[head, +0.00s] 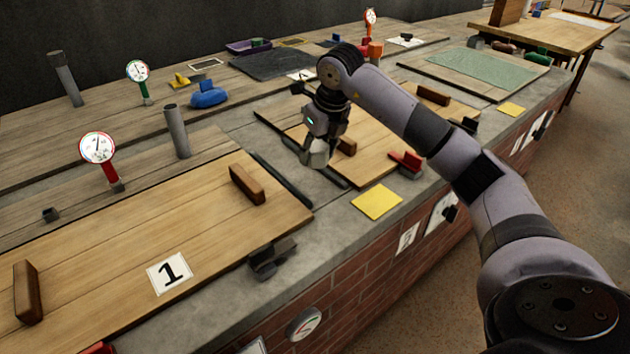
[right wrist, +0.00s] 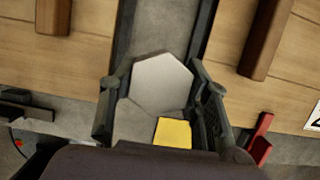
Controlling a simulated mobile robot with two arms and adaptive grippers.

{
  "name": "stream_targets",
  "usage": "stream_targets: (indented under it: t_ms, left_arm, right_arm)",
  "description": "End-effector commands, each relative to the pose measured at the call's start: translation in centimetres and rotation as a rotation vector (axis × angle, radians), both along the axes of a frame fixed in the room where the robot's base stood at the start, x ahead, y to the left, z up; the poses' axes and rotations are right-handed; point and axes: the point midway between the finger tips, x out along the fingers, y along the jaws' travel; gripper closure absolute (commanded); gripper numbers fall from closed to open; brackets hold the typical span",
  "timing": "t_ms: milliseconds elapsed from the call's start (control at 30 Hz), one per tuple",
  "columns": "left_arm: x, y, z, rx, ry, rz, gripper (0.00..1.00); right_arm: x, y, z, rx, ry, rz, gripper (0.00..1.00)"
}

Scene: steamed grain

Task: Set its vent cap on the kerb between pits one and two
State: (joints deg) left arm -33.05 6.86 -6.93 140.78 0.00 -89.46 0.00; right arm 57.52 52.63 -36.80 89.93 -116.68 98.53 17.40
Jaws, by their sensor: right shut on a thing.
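My right gripper (head: 317,152) is over the grey strip between the pit one lid (head: 120,235) and the lid to its right (head: 370,165). It is shut on a grey, six-sided vent cap (right wrist: 162,80), whose flat face shows between the fingers in the right wrist view (right wrist: 160,95). The cap also shows below the gripper in the head view (head: 319,156). The kerb (right wrist: 165,28) runs behind the cap, with a dark bar along each side. I cannot tell whether the cap touches the kerb. My left gripper is not in view.
A yellow note (head: 377,202) lies on the kerb's front part. A red clip (head: 406,161) and a dark clip (head: 272,258) sit at the lids' front edges. Wooden handles (head: 247,184) rise from the lids. A grey pipe (head: 177,132) and a red-stemmed gauge (head: 99,150) stand behind pit one.

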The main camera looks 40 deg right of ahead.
Motion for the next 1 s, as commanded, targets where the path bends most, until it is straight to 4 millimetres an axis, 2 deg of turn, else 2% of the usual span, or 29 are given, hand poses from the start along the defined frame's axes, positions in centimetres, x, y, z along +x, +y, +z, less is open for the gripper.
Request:
stream_targets:
  t_ms: [33,100,367,600,967,1000]
  left_arm:
    - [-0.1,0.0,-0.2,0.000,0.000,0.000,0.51]
    - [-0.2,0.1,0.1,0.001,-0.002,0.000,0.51]
    - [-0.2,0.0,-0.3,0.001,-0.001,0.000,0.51]
    - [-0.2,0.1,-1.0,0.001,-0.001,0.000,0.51]
    - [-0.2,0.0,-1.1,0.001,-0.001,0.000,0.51]
    - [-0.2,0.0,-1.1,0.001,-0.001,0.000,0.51]
  right_arm:
    - [-0.1,0.0,-1.5,0.000,0.003,0.000,0.81]
    - [0.0,0.0,-2.5,0.000,0.001,0.000,0.81]
    - [0.0,0.0,-4.4,0.000,0.000,0.000,0.81]
    - [0.0,0.0,-7.8,0.001,0.001,0.000,0.81]
    - [0.0,0.0,-8.2,0.000,-0.001,0.001,0.81]
    - [0.0,0.0,-8.2,0.000,-0.001,0.001,0.56]
